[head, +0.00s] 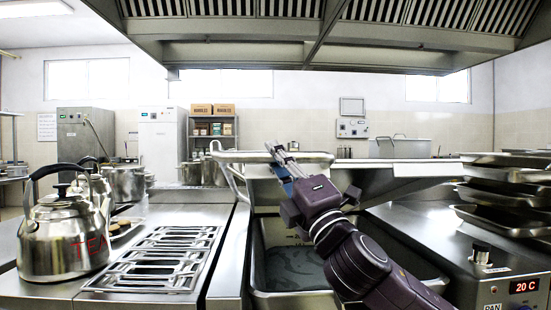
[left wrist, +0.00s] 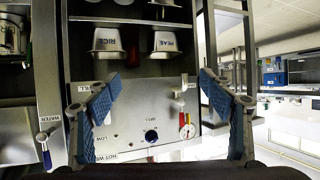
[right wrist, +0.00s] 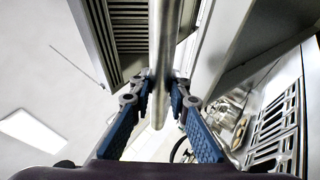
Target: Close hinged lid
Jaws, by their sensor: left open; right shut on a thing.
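The hinged lid (head: 262,171) stands raised over the open pan (head: 290,298) in the head view, with a pale metal handle bar (head: 232,156) along its edge. My right gripper (head: 279,154) is up at that bar, its arm reaching across the pan. In the right wrist view the round metal bar (right wrist: 163,45) runs between the fingers of my right gripper (right wrist: 162,104), which is shut on it. My left gripper (left wrist: 162,110) is open and empty in the left wrist view; it is not in the head view.
A burner grate (head: 160,262) and a kettle marked TEA (head: 65,235) stand left of the pan. Stacked trays (head: 505,190) rest on the right counter above the control panel. An extractor hood (head: 330,40) hangs overhead. A knobbed panel (left wrist: 140,120) faces my left gripper.

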